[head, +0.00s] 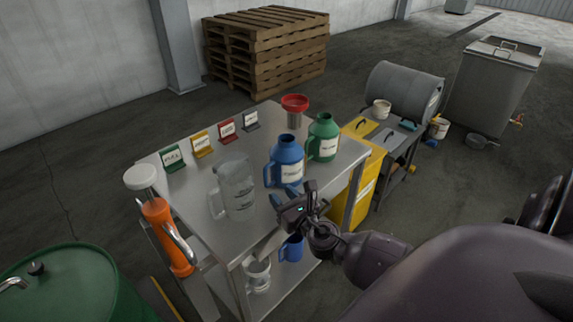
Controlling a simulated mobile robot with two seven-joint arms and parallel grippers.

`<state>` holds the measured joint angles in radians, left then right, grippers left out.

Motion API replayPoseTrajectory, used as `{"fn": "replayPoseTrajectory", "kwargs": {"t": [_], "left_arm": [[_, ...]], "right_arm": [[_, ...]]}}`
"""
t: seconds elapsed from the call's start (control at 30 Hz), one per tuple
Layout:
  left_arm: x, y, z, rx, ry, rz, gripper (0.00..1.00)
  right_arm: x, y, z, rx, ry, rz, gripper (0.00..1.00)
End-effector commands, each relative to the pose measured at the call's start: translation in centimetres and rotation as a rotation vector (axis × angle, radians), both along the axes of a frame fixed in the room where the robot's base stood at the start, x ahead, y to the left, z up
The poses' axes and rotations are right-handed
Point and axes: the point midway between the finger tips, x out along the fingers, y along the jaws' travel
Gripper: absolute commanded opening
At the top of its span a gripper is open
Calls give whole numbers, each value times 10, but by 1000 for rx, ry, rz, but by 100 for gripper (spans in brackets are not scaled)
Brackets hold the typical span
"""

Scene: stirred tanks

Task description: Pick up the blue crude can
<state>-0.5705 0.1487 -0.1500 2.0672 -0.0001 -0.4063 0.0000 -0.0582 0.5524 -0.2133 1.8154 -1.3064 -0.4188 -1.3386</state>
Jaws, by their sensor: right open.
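The blue can (289,157) stands upright on the metal table (202,205), with a white label on its front and its handle on the left side. My right gripper (291,195) is open, just in front of and below the can's label in the picture. Its fingers point toward the can's lower front. I cannot tell whether they touch it. The label's writing is too small to read. My left gripper is not in view.
A green can (323,140) stands close to the right of the blue one. A clear jug (235,187) stands to the left. A red funnel (294,103) is behind. Several coloured label stands (202,143) line the back edge. A blue jug (291,249) is on the lower shelf.

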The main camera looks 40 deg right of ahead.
Motion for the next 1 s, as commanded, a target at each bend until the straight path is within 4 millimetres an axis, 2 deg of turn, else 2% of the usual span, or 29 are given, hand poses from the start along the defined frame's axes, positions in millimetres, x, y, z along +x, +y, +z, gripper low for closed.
{"fn": "replayPoseTrajectory", "kwargs": {"t": [0.1, 0.47, 0.7, 1.0], "left_arm": [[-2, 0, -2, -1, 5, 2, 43], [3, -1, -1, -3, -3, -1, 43], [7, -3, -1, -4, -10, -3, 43], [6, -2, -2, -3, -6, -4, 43]], "right_arm": [[18, -2, 1, 2, -2, 0, 41], [44, -5, 0, 4, 0, 0, 41], [76, -8, -2, 5, 0, 0, 41], [86, -9, -1, 5, 0, -1, 41]]}}
